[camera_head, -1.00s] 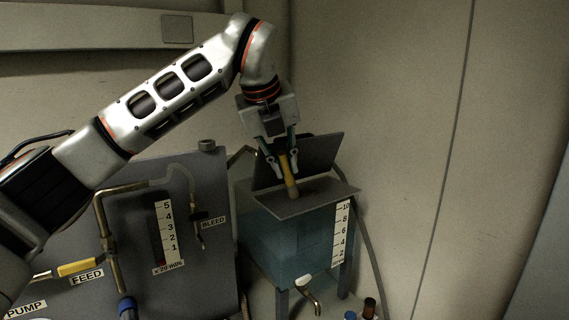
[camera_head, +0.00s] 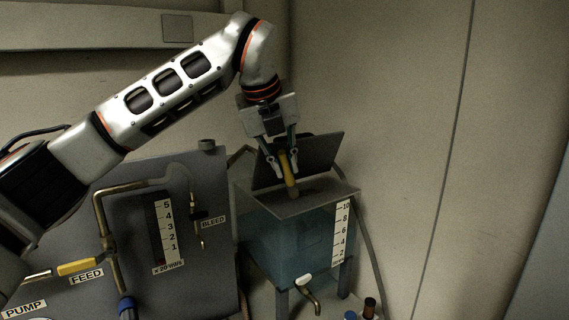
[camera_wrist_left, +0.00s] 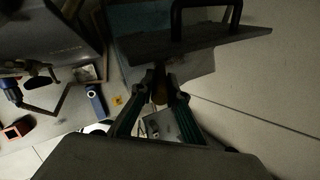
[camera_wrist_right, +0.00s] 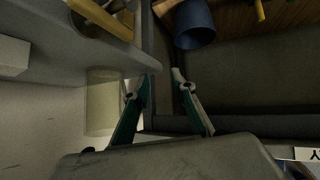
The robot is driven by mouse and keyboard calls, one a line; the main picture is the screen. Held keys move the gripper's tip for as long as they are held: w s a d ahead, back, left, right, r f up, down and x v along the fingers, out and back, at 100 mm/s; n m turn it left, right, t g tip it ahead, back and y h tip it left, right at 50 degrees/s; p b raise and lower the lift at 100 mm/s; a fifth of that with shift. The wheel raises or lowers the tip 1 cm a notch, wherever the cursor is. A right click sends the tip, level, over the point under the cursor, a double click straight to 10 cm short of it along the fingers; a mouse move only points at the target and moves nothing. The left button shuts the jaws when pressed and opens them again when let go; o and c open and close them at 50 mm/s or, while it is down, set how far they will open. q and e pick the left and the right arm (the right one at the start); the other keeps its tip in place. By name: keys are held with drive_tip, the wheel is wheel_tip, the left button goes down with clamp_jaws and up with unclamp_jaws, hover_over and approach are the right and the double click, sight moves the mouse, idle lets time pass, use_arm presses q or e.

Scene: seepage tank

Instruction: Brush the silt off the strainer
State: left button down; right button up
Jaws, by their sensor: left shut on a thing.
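My left gripper (camera_head: 284,163) is shut on a brush with a yellow handle (camera_head: 289,178). The brush points down over the top of the seepage tank (camera_head: 300,240), just in front of the raised dark lid (camera_head: 318,158). In the left wrist view the handle (camera_wrist_left: 159,96) sits between the fingertips, and its lower end is hard to see. I cannot make out the strainer or any silt clearly. My right gripper (camera_wrist_right: 162,80) shows only in its own wrist view, with its fingers apart and nothing between them.
A grey panel (camera_head: 213,265) with pipes, a FEED valve (camera_head: 80,267) and a BLEED valve (camera_head: 203,217) stands left of the tank. A tap (camera_head: 311,298) sits low at the tank's front. In the right wrist view a blue cup-like thing (camera_wrist_right: 193,25) lies beyond the fingers.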

use_arm(q)
drive_tip(key=shift+w+d, duration=0.1)
drive_tip(key=shift+d, duration=0.05)
idle(0.5)
drive_tip(key=shift+w+d, duration=0.15)
drive_tip(key=shift+w+d+p, duration=0.4)
drive_tip(key=shift+d+p, duration=0.05)
drive_tip(key=shift+d, duration=0.1)
drive_tip(key=shift+w+d, duration=0.65)
drive_tip(key=shift+d, duration=0.25)
